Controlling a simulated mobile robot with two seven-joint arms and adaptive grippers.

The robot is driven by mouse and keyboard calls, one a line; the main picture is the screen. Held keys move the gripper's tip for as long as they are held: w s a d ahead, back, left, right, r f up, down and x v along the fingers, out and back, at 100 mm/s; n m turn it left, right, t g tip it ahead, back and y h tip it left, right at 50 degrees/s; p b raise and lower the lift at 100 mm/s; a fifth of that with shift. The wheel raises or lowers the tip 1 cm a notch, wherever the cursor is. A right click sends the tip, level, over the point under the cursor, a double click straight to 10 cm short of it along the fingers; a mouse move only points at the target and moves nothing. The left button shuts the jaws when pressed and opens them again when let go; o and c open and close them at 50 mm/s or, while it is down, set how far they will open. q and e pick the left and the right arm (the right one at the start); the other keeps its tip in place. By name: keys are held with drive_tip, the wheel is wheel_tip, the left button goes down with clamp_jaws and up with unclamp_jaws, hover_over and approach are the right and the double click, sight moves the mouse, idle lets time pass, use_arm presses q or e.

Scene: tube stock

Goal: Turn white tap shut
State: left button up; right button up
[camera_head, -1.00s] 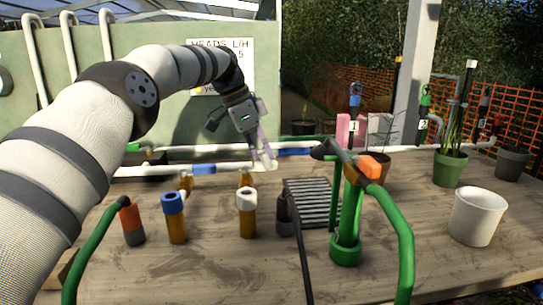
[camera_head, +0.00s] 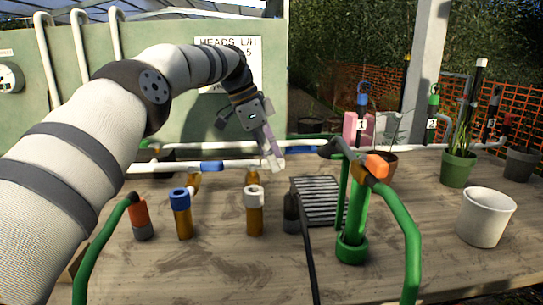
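A brass-coloured upright fitting with a white top (camera_head: 254,195) stands on the wooden table, left of centre. It is the clearest white-topped tap-like piece, but I cannot tell for sure that it is the white tap. A similar fitting with a blue top (camera_head: 181,200) stands to its left. My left gripper (camera_head: 274,160) points down behind the white-topped fitting, at the white pipe (camera_head: 140,168) along the table's back. Its pale fingers look close together and overlap the pipe in the picture. Whether they touch or grip anything is not clear. My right gripper is out of view.
A green stand with an orange top (camera_head: 377,166) and green hoses rises right of centre. A white pot (camera_head: 485,217) and a green plant pot (camera_head: 457,169) stand at right. The front table is mostly clear.

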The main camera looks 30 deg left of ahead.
sight(263, 161)
use_arm(q)
drive_tip(key=v, duration=0.5)
drive_tip(key=s+a, duration=0.2)
drive_tip(key=a, duration=0.1)
drive_tip(key=s+a, duration=0.5)
drive_tip(key=a, duration=0.1)
drive_tip(key=shift+s+a, duration=0.15)
drive_tip(key=shift+a, duration=0.15)
